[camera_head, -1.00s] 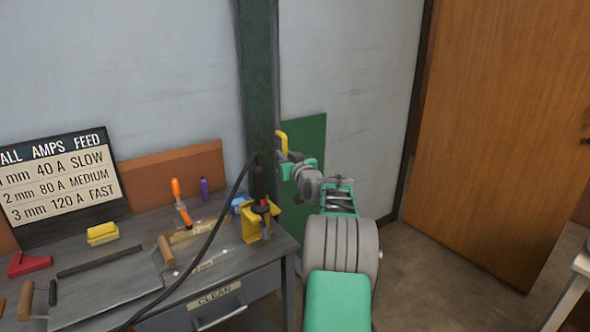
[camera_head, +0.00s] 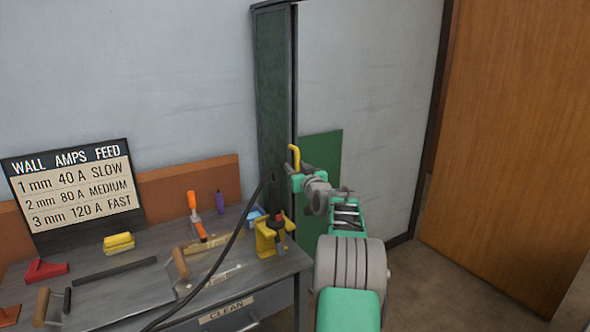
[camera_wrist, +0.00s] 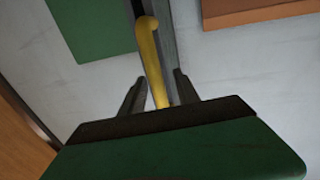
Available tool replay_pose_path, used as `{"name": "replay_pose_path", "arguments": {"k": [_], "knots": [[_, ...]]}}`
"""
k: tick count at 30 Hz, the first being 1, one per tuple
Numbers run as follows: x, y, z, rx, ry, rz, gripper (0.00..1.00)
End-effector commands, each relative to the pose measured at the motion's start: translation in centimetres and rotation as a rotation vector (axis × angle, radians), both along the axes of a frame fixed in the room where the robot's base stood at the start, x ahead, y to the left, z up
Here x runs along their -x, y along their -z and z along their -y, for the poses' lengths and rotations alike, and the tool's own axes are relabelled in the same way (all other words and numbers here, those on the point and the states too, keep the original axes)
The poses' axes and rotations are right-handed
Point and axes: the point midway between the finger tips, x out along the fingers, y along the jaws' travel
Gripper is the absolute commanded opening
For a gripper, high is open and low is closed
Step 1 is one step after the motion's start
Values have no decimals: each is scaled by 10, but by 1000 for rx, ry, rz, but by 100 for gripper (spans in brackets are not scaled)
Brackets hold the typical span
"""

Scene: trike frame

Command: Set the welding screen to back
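The welding screen (camera_head: 271,90) appears as a tall, narrow dark green panel with a dark edge frame, standing behind the bench's right end. Its yellow handle (camera_head: 293,157) is on the right-hand edge. In the wrist view the handle (camera_wrist: 150,60) runs along the dark frame edge and down between my fingers. My gripper (camera_wrist: 160,85) is open, with one dark finger on each side of the handle. The left finger looks close to it and a gap shows at the right. My gripper's fingers are hard to make out in the head view.
A workbench (camera_head: 265,270) with tools, a yellow clamp-like holder (camera_head: 270,235) and a dark cable (camera_head: 222,245) lies left of my arm. A settings sign (camera_head: 73,185) stands at its back. A green panel (camera_head: 322,150) shows behind my gripper. A wooden door (camera_head: 510,140) is at the right.

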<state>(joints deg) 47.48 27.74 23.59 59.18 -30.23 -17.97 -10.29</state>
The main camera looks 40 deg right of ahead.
Motion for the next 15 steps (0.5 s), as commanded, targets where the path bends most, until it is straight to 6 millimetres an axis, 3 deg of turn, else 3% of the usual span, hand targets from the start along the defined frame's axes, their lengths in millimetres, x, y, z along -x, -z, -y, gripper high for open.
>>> {"name": "replay_pose_path", "arguments": {"k": [7, 15], "knots": [[7, 0, -1, 0, 1, -1, 38], [54, 1, -17, -1, 3, -1, 38]]}}
